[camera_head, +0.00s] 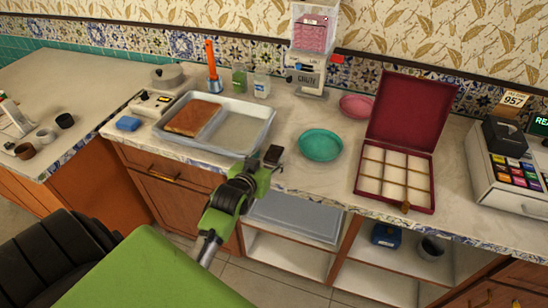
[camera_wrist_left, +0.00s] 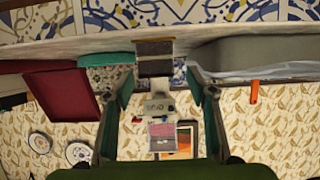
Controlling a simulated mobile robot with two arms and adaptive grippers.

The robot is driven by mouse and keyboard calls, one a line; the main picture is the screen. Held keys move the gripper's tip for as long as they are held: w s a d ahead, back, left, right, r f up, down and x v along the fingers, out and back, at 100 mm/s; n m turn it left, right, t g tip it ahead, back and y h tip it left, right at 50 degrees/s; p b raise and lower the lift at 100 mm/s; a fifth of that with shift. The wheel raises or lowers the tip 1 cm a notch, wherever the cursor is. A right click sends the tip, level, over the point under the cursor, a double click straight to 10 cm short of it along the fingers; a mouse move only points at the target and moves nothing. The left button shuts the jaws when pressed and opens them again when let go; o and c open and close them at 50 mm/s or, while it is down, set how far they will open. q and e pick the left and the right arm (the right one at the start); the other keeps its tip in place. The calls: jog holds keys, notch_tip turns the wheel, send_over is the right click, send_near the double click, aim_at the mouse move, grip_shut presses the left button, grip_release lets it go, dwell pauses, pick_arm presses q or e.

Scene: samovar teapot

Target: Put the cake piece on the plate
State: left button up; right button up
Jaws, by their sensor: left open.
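A small dark-brown cake piece (camera_head: 273,152) is at the counter's front edge, between the metal tray and the teal plate (camera_head: 320,145). In the left wrist view, the cake piece (camera_wrist_left: 155,67) shows as a dark block just beyond and between my fingertips. My left gripper (camera_head: 260,174) is open, close in front of the piece; its two fingers (camera_wrist_left: 160,80) stand apart on either side. I cannot tell whether they touch the piece. The plate is empty and round, right of the gripper; its edge (camera_wrist_left: 105,58) shows in the wrist view. My right gripper is not in view.
The metal tray (camera_head: 258,103) holds a large brown cake slab (camera_head: 192,118) on its left side. Counter around the plate is clear.

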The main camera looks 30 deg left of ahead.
aim_at(272, 157)
pick_arm(q)
jog(key=x, duration=0.4)
jog(key=shift+w+d+f+p, duration=0.15)
jog(key=shift+w+f+p, duration=0.2)
jog(key=shift+p, duration=0.05)
jog(key=c, duration=1.2)
jog(key=shift+c, duration=0.6)
jog(key=shift+r, duration=0.2)
